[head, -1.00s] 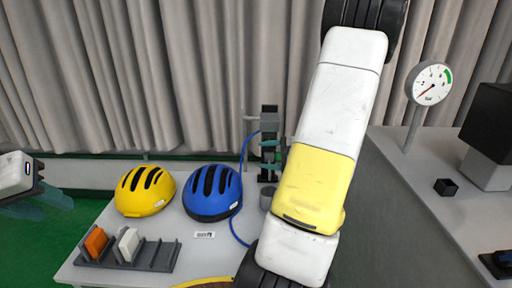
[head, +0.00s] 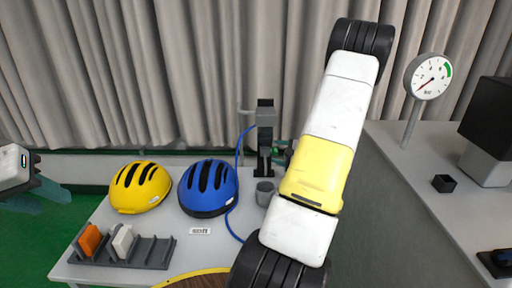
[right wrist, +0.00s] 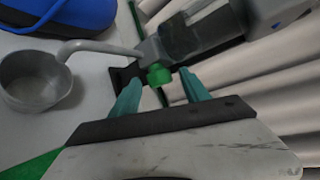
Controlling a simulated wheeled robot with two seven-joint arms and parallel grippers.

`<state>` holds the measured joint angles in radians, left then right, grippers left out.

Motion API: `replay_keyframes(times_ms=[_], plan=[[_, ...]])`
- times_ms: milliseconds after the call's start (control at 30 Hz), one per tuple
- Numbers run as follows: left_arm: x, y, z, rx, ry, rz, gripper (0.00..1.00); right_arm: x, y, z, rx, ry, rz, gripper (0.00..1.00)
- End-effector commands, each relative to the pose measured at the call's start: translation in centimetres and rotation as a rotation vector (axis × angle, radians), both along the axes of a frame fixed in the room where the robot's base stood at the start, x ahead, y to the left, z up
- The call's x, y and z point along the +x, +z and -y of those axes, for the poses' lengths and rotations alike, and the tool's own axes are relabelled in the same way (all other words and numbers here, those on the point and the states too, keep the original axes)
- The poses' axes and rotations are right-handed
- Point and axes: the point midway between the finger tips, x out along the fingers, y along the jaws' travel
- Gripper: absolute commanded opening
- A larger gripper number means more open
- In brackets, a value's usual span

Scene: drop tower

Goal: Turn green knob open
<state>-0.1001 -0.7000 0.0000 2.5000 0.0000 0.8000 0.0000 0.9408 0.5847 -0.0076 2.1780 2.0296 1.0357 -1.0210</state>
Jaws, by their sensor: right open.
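The green knob (right wrist: 158,75) shows in the right wrist view on the dark and grey device (right wrist: 195,35). My right gripper (right wrist: 160,80) is open, its two teal fingers on either side of the knob in the picture. I cannot tell whether they touch it. In the head view the device (head: 265,135) stands at the back of the table, and my right arm hides most of the gripper and knob. My left gripper (head: 52,190) is at the left edge, only partly in view, away from the device.
A grey cup (head: 265,193) with a spout or arm above it is beside the device. A blue helmet (head: 208,188), a yellow helmet (head: 140,187) and a slotted rack (head: 150,252) occupy the table. A pressure gauge (head: 430,77) stands on the right-hand counter (head: 420,165).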

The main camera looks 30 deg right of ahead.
Motion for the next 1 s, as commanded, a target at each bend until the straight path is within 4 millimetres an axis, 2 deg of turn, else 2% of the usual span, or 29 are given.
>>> replay_keyframes(times_ms=[167,433,733,1000], plan=[[0.0,0.0,0.0,0.0,0.0,0.0,0.36,-0.01,0.01,-0.01,0.0,0.0,0.0,0.52],[0.0,0.0,0.0,0.0,0.0,0.0,0.36,-0.02,0.03,0.0,0.0,0.0,0.0,0.0],[0.0,0.0,0.0,0.0,0.0,0.0,0.36,0.05,0.21,-0.01,0.011,0.002,-0.023,0.0],[0.0,0.0,0.0,0.0,0.0,0.0,0.36,0.22,0.58,0.11,0.078,0.002,-0.15,0.0]])
